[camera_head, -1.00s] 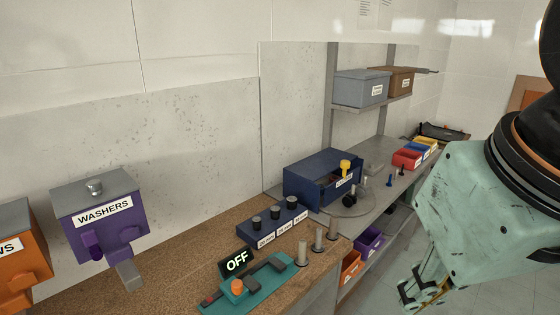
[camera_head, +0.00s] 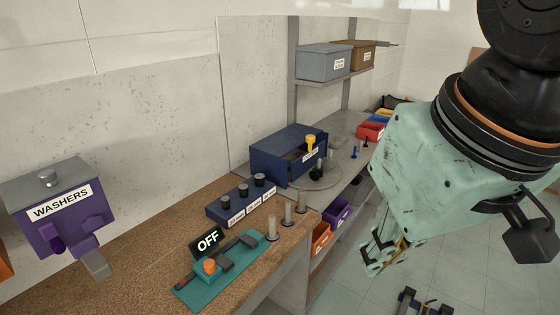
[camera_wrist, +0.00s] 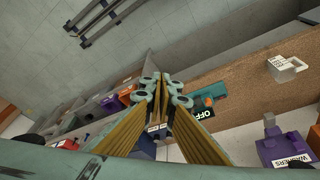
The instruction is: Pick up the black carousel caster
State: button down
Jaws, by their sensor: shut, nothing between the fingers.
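The black carousel caster (camera_head: 316,173) is a small dark piece on the round grey carousel (camera_head: 333,184), in front of the open blue box (camera_head: 283,162). A yellow piece (camera_head: 310,141) stands near the box's right side, and a thin grey post is close to the black one. My gripper (camera_head: 378,256) hangs to the right of the bench, lower in the picture and well apart from the caster. In the wrist view, the fingertips of my gripper (camera_wrist: 164,84) are together and hold nothing. I cannot make out the caster in the wrist view.
A dark blue block (camera_head: 240,204) with black knobs, several grey posts (camera_head: 287,213) and a teal switch board (camera_head: 215,276) with an OFF sign lie on the brown bench. A purple WASHERS dispenser (camera_head: 64,216) is at left. Open floor (camera_head: 455,262) lies below my arm.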

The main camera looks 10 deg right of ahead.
jog(key=c, duration=2)
grip_release()
jog(key=shift+c, duration=0.2)
